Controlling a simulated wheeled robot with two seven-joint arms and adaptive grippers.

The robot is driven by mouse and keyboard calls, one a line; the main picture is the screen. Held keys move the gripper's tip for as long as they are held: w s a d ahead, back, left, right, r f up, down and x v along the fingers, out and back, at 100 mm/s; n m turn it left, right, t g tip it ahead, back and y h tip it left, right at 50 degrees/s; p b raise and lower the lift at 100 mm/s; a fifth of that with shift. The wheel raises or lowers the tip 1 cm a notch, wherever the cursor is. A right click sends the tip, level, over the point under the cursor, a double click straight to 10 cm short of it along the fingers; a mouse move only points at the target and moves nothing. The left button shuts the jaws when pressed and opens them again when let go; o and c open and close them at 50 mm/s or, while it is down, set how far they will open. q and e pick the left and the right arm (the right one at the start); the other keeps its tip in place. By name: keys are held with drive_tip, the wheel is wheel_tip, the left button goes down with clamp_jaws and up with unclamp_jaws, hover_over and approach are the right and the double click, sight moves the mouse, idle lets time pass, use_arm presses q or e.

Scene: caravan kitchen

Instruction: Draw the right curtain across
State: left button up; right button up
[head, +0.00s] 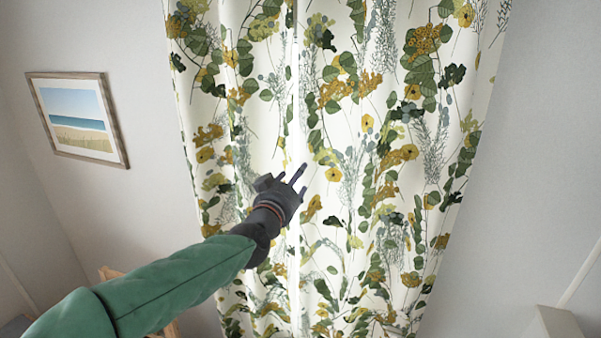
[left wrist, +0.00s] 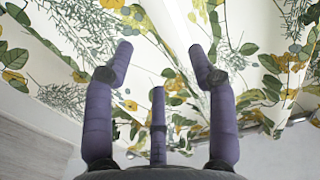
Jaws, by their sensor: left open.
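White curtain fabric with green leaves and yellow flowers (head: 385,150) hangs across the middle of the head view. A bright vertical strip runs down it left of centre; I cannot tell whether this is a fold or where two curtains meet. My left gripper (head: 300,180) is in front of the fabric near this strip, fingers spread and nothing between them. In the left wrist view its open fingers (left wrist: 160,60) point at the patterned fabric (left wrist: 130,35), with a pale fold ahead. I cannot tell whether they touch it. My right gripper is out of view.
A framed beach picture (head: 78,118) hangs on the left wall. A plain pale wall (head: 545,150) is right of the curtain. A pale box-like thing (head: 558,325) shows at lower right.

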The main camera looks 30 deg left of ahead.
use_arm(q)
drive_tip(key=v, duration=0.2)
drive_tip(key=shift+s+d, duration=0.1)
drive_tip(key=shift+s, duration=0.2)
idle(0.3)
